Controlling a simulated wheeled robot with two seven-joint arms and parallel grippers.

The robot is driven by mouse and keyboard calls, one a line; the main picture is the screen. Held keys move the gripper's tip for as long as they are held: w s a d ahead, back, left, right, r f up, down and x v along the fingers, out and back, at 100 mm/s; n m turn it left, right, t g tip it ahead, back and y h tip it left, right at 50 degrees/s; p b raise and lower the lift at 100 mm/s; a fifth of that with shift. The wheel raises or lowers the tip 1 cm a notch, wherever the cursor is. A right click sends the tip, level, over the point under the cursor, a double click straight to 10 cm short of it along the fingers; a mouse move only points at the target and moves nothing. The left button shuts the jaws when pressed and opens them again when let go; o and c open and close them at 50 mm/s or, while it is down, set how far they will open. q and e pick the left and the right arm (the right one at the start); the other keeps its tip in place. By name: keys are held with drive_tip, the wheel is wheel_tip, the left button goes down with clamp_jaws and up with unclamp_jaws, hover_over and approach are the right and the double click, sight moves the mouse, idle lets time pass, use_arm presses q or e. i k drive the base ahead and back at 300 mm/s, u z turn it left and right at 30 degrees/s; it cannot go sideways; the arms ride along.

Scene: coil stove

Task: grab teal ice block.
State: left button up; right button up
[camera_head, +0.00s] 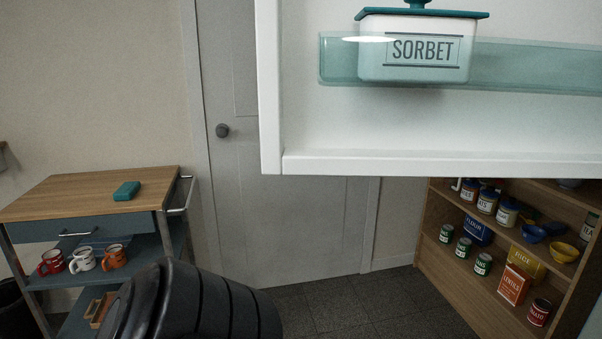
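A thick black ribbed part of my own arm shows at the bottom, in front of the cart's right side. Neither of my grippers shows in this view. Nothing is seen touching the teal block.
An open white door (440,163) with a sorbet container (415,50) on its clear shelf fills the upper right. The cart's lower shelf holds mugs (83,260). A grey door (290,220) is behind. Shelves with jars and cans (482,264) stand at right.

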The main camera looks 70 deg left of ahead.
sight(128, 189)
drive_tip(key=u, duration=2.05)
drive_tip(key=k, duration=0.25)
drive_tip(key=u, duration=1.75)
drive_tip(key=k, duration=0.6)
drive_tip(key=z, duration=0.15)
drive_tip(key=i, duration=1.55)
drive_tip(key=z, duration=0.3)
drive_tip(key=i, duration=1.5)
drive_tip(key=u, duration=0.45)
